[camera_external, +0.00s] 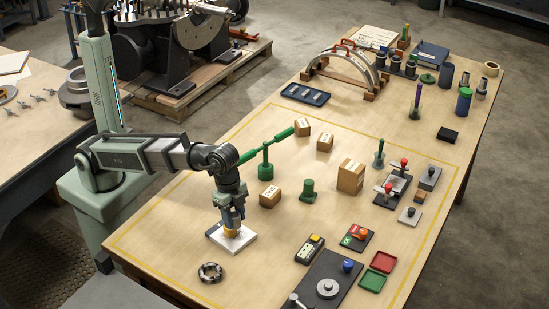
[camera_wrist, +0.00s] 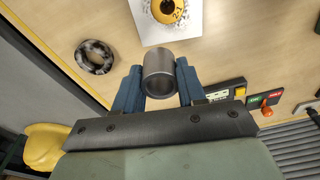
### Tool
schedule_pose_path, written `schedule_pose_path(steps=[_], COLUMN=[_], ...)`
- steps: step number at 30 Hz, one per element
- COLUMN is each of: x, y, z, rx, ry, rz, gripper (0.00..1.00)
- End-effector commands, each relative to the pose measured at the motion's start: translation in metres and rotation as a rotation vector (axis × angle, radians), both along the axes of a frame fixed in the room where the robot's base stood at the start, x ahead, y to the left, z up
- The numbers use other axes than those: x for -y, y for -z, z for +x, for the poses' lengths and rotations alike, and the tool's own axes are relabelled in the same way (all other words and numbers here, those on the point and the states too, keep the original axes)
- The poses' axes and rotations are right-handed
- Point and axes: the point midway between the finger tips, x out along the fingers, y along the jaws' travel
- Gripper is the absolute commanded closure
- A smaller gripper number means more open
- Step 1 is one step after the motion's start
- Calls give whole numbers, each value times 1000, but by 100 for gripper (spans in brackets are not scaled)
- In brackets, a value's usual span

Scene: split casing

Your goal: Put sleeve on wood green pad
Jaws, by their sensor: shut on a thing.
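A grey metal sleeve (camera_wrist: 158,73), a short open tube, sits between the two blue fingers of my gripper (camera_wrist: 157,88) in the wrist view. The gripper is shut on it. In the external view my gripper (camera_external: 234,216) points down above a white plate (camera_external: 246,240) carrying a yellow round piece (camera_external: 231,232); the sleeve is hard to make out there. The yellow piece (camera_wrist: 168,9) and white plate (camera_wrist: 189,31) also show at the wrist view's top. A small green tray-like pad (camera_external: 371,281) lies at the right front; I cannot tell whether it is wood.
A dark ring (camera_external: 210,272) lies at the left front. A green stand (camera_external: 265,160), a green peg (camera_external: 308,191) and cardboard boxes (camera_external: 350,177) stand behind. A yellow-topped device (camera_external: 310,248), a button box (camera_external: 357,236) and a red tray (camera_external: 383,261) lie to the right.

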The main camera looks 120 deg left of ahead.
Motion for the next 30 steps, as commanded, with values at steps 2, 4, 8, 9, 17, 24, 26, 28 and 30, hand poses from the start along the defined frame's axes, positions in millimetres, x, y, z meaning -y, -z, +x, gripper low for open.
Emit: schedule_pose_path(steps=[2, 4, 8, 9, 17, 24, 26, 28, 30], x=[10, 17, 23, 17, -12, -50, -65, -85, -107], y=[2, 4, 8, 7, 5, 1, -1, -4, -8], z=[-2, -3, -5, -4, -1, 4, 6, 9, 12], rx=[0, 0, 1, 1, 4, 7, 8, 11, 13], ry=[28, 53, 94, 85, 38, -22, -47, -77, -110], rz=[-1, -1, -1, -1, 0, 0, 0, 0, 0], gripper=[97, 97, 97, 97, 97, 97, 97, 97, 97])
